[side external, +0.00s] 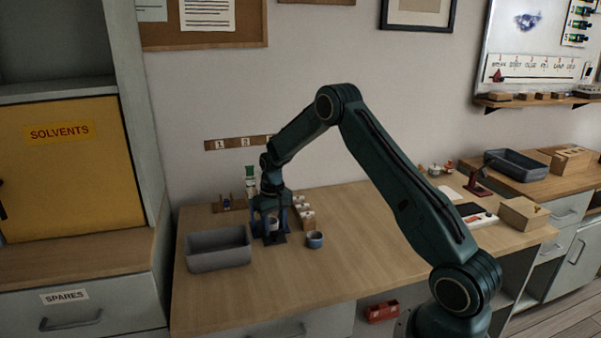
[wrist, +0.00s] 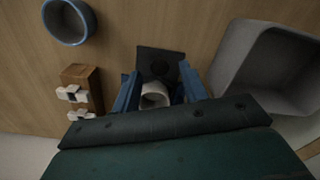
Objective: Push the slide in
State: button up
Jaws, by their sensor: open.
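My gripper (side external: 270,230) is open and points down over the left part of the bench. In the wrist view its blue fingers (wrist: 160,92) stand on either side of a small white cup-like part (wrist: 155,96); I cannot tell if they touch it. A dark square plate (wrist: 152,60) lies beside and beneath it. A wooden block with white pieces (side external: 305,213) stands just right of my gripper, and shows at left in the wrist view (wrist: 82,76). I cannot tell for certain which part is the slide.
A grey bin (side external: 218,251) stands close left of my gripper. A small blue-rimmed cup (side external: 314,240) stands to its right. A small wooden rack (side external: 229,204) is behind. The bench's middle and front (side external: 350,262) are clear. A cardboard-coloured box (side external: 524,213) sits at far right.

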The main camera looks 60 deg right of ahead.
notch_tip(320, 180, up, 12)
jog(key=shift+r, duration=0.25)
dwell(0.3)
jog(key=shift+c, duration=0.4)
jog(key=c, duration=0.7)
jog(key=shift+a+f+n, duration=0.1)
jog(key=shift+a+n, duration=0.05)
jog(key=shift+n, duration=0.25)
grip_shut()
jog(key=s+a+f+n+h, duration=0.1)
jog(key=a+n, duration=0.2)
jog(key=n, duration=0.5)
jog(key=s+a+f+n, duration=0.1)
jog(key=a+n, duration=0.1)
jog(key=n, duration=0.7)
jog(key=s+a+f+n+t+h, duration=0.1)
jog(key=s+a+f+n, duration=0.1)
jog(key=n, duration=0.7)
jog(key=shift+a+h, duration=0.3)
jog(key=shift+a, duration=0.5)
